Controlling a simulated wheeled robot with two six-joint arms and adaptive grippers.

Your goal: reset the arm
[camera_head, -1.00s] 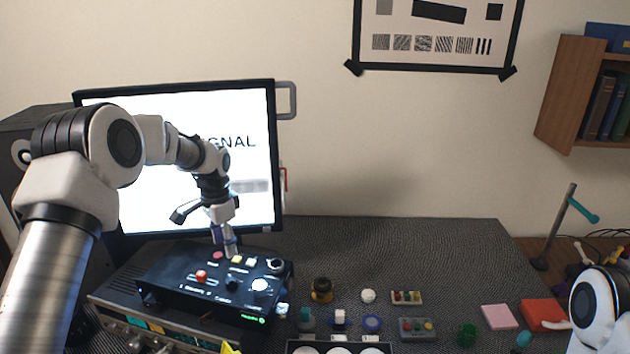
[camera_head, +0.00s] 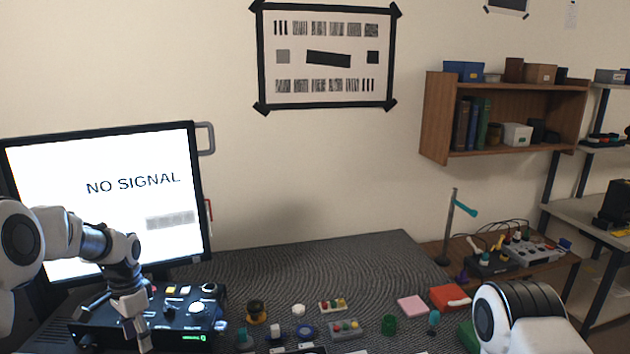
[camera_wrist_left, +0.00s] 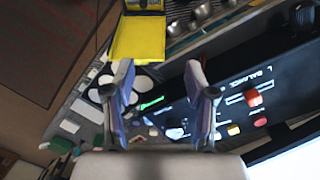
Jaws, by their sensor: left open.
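My left arm comes in from the left in the head view. Its gripper (camera_head: 140,335) points down in front of the black control box (camera_head: 195,322). In the left wrist view the two fingers of the left gripper (camera_wrist_left: 160,90) are apart with nothing between them.
A monitor (camera_head: 110,215) reading NO SIGNAL stands behind the left arm. Small parts sit along the front of the dark mat (camera_head: 350,255), including a green cup (camera_head: 389,325), a pink block (camera_head: 412,306) and a red box (camera_head: 449,298). The back of the mat is clear.

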